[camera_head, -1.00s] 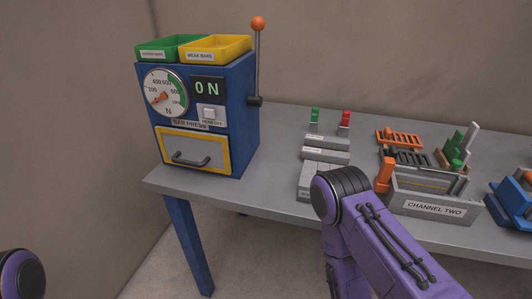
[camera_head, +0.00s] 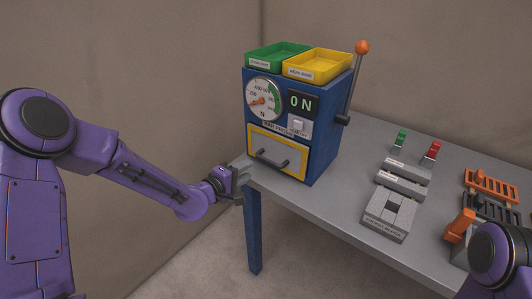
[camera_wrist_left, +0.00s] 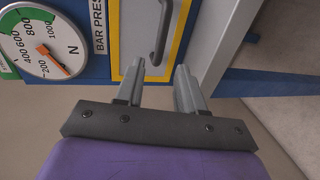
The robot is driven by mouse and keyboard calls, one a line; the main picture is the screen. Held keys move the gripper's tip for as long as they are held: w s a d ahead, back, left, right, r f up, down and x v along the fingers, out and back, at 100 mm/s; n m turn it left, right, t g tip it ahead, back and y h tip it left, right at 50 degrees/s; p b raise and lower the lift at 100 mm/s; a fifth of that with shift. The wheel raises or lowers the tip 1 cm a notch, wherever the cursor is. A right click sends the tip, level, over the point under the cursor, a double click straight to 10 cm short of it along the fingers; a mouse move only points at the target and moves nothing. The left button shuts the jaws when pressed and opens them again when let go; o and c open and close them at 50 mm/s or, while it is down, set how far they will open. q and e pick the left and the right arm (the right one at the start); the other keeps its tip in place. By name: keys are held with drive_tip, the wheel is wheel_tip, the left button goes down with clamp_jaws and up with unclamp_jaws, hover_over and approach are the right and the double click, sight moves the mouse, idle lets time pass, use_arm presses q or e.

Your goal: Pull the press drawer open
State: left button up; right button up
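The bar press (camera_head: 322,150) is a blue box with a dial and an ON display, standing at the table's left end. Its press drawer (camera_head: 268,144) is a grey front with a yellow frame and a dark bar handle (camera_head: 272,159). The drawer looks closed. My left gripper (camera_head: 236,180) is at the table's left edge, left of the drawer. In the left wrist view its two fingers (camera_wrist_left: 160,88) are apart and empty, short of the handle (camera_wrist_left: 160,35). My right arm shows at the lower right, but its gripper is out of view.
Green (camera_head: 278,56) and yellow (camera_head: 318,65) trays sit on the press, and an orange-knobbed lever (camera_head: 356,80) stands at its right side.

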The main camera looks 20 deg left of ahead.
sight(264, 161)
use_arm(q)
drive_tip(key=p+x, duration=0.1)
drive_tip(key=x, duration=0.9)
drive_tip(key=shift+w+f+p, duration=0.1)
drive_tip(key=shift+w+p, duration=0.15)
drive_tip(key=shift+p, duration=0.05)
clamp_jaws()
